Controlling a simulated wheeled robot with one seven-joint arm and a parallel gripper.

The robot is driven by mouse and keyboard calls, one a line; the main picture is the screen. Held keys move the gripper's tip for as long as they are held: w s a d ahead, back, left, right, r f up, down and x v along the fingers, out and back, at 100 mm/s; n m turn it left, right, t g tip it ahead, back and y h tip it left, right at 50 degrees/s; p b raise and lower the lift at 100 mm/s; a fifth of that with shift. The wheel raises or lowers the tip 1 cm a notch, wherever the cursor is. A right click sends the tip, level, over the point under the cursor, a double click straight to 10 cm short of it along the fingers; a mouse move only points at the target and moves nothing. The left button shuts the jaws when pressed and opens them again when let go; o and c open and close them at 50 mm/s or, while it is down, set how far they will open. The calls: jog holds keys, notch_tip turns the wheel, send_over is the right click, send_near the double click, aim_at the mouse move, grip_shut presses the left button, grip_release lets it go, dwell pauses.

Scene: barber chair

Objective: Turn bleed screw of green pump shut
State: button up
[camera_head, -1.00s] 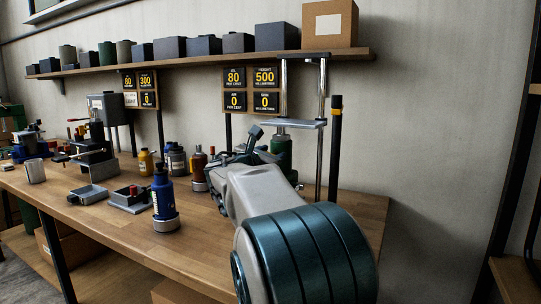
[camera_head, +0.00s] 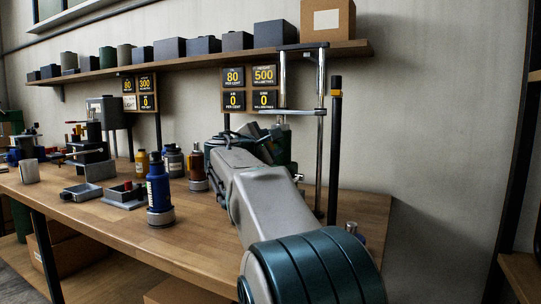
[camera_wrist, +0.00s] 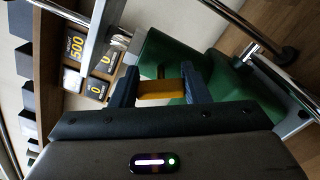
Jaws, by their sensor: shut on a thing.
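The green pump (camera_wrist: 168,52) shows in the wrist view beyond my fingers, a rounded green body with a flat grey base at the right. My gripper (camera_wrist: 159,89) is shut on a small yellow, brass-like piece at the pump's near side. This appears to be the bleed screw (camera_wrist: 160,86); its thread and seat are hidden. In the head view, my arm covers most of the pump, and my gripper's fingertips cannot be made out there.
A metal press frame (camera_head: 321,140) stands around the pump, with a black and yellow post (camera_head: 334,150) beside it. A blue bottle (camera_head: 159,195) and a red-brown bottle (camera_head: 197,168) stand on the wooden bench (camera_head: 120,230). Display boards (camera_head: 249,90) hang behind.

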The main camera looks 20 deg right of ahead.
jog(key=m+b, duration=0.1)
jog(key=m, duration=0.1)
jog(key=m+b, duration=0.2)
jog(key=shift+f, duration=0.35)
jog(key=shift+m+b, duration=0.95)
jog(key=shift+m, duration=0.05)
jog(key=shift+r+m, duration=0.1)
jog(key=shift+m, duration=0.2)
jog(key=o, duration=1)
jog(key=shift+s, duration=0.1)
jog(key=v, duration=1.3)
jog(key=shift+s+a, duration=0.2)
jog(key=shift+a, duration=0.15)
